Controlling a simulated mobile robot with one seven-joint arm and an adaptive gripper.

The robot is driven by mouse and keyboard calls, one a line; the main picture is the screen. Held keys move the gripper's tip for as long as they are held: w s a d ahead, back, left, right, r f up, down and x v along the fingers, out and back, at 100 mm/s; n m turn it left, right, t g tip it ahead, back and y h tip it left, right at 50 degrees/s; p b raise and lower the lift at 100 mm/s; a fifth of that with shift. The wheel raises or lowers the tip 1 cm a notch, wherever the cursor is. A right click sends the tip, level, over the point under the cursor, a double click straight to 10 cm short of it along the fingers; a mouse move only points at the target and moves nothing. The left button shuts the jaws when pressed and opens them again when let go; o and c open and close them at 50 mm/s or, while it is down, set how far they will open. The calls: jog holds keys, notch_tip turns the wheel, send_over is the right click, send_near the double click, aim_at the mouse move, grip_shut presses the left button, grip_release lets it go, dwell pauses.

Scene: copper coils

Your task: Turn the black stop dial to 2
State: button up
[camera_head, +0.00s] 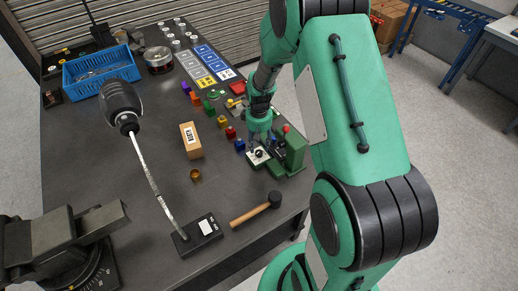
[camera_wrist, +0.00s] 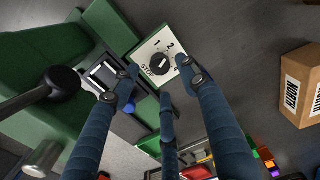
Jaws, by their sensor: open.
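The black stop dial (camera_wrist: 160,64) sits on a white square plate (camera_wrist: 143,49) fixed to a green machine (camera_wrist: 109,27). The plate is marked STOP, 1 and 2, and another mark at its right is partly hidden by a finger. A short white line shows on the dial, but its exact setting is hard to tell. My gripper (camera_wrist: 160,82) is open and empty, its fingers spread around the near side of the dial; contact cannot be told. In the head view, my gripper (camera_head: 261,138) is just above the white plate (camera_head: 258,156), hiding part of it.
The green machine (camera_head: 295,148) stands at the table's right edge, with a black-knobbed lever (camera_wrist: 60,83) left of the dial in the wrist view. A cardboard box (camera_head: 191,140), several colored blocks and a mallet (camera_head: 257,208) lie nearby.

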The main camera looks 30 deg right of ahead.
notch_tip(320, 180, up, 8)
jog(key=shift+f, duration=0.15)
dwell(0.5)
notch_tip(320, 180, up, 13)
jog(key=t, duration=0.1)
send_over(259, 152)
jog(key=s+a, duration=0.3)
jog(key=a, duration=0.3)
jog(key=s+a+r+t, duration=0.2)
jog(key=s+a+r, duration=0.35)
jog(key=r, duration=0.35)
jog(key=s+a+r+t, duration=0.1)
jog(key=s+a+r, duration=0.1)
jog(key=s, duration=0.4)
jog(key=s+a+r, duration=0.2)
jog(key=s+r, duration=0.2)
jog(key=s, duration=0.2)
jog(key=s+a+r+m+t, duration=0.1)
jog(key=s+a+r, duration=0.2)
jog(key=s, duration=0.3)
jog(key=shift+s+r+t, duration=0.15)
jog(key=shift+r+t, duration=0.15)
jog(key=shift+r, duration=0.05)
